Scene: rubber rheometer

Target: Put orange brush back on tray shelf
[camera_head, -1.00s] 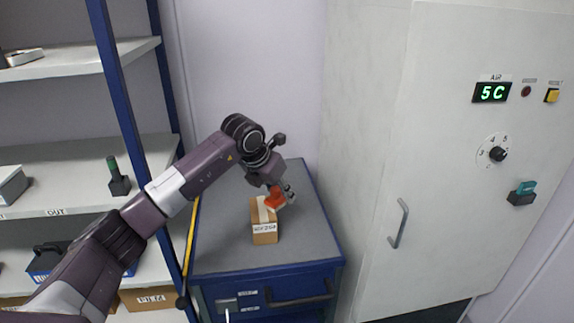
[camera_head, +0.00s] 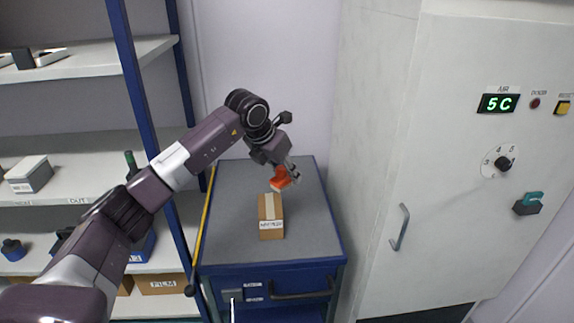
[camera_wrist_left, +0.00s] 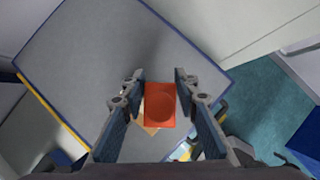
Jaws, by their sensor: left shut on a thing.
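The orange brush (camera_head: 280,180) is held in my left gripper (camera_head: 290,177), above the grey top of the blue cabinet and behind the cardboard box. In the left wrist view the orange block of the brush (camera_wrist_left: 160,104) shows between the two fingers of the left gripper (camera_wrist_left: 158,80). A blue-framed shelving unit (camera_head: 134,75) stands at the left, partly hidden by my left arm. I cannot tell which of its boards is the tray shelf. My right gripper is not in view.
The cardboard box (camera_head: 271,215) stands on the blue cabinet (camera_head: 318,235); the top around it is clear. Shelf boards hold a white-lidded box (camera_head: 30,173) and a green-handled tool (camera_head: 131,163). A tall grey machine (camera_head: 445,150) stands at the right.

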